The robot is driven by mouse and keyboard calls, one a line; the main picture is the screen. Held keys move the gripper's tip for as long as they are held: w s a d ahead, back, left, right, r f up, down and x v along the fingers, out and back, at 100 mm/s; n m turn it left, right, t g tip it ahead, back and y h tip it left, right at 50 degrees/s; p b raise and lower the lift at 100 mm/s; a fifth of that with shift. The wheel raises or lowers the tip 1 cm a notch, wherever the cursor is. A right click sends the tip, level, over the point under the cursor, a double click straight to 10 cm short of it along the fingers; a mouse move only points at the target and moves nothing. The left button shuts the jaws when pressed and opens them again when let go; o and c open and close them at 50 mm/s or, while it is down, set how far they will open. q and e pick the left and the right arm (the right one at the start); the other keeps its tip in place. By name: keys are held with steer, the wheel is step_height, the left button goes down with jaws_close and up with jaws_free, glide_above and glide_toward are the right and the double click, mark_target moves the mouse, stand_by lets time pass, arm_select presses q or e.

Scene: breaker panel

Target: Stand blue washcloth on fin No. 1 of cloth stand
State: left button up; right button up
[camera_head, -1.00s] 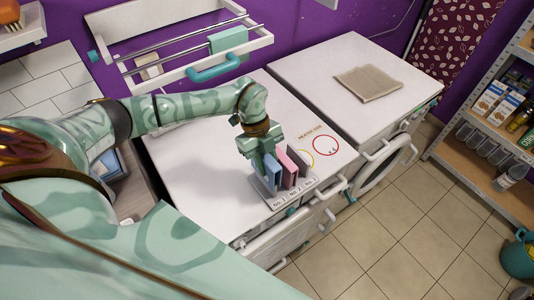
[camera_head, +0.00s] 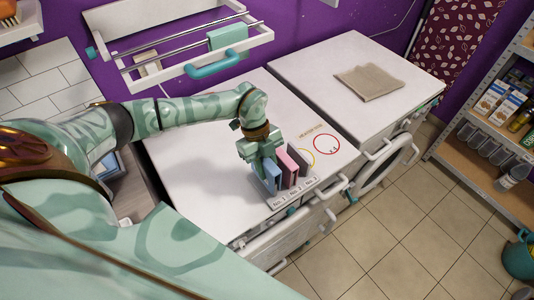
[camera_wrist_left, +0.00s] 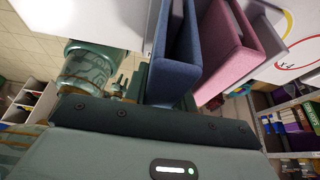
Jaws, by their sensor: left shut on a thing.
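The blue washcloth (camera_head: 273,180) is a folded slab standing upright at the No. 1 end of the cloth stand (camera_head: 283,201). My left gripper (camera_head: 264,163) is shut on it from above. In the left wrist view the blue washcloth (camera_wrist_left: 180,50) hangs as two layers, open between them. Its lower edge and the fin under it are hidden, so I cannot tell how it sits on the fin. A pink cloth (camera_head: 288,168) stands beside it at No. 2, and a grey upright piece (camera_head: 302,161) at No. 3. My right gripper is out of view.
The stand is near the front edge of a white machine top (camera_head: 200,180). A beige cloth (camera_head: 369,82) lies on the neighbouring machine. A wall rack (camera_head: 180,45) holds a teal cloth (camera_head: 228,37). The white top left of the stand is clear.

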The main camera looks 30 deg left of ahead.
arm_select(q)
steer(key=shift+f+b, duration=0.75)
steer(key=shift+f, duration=0.75)
steer(key=o, duration=1.1)
steer(key=p+v, duration=0.1)
steer(key=v, duration=1.1)
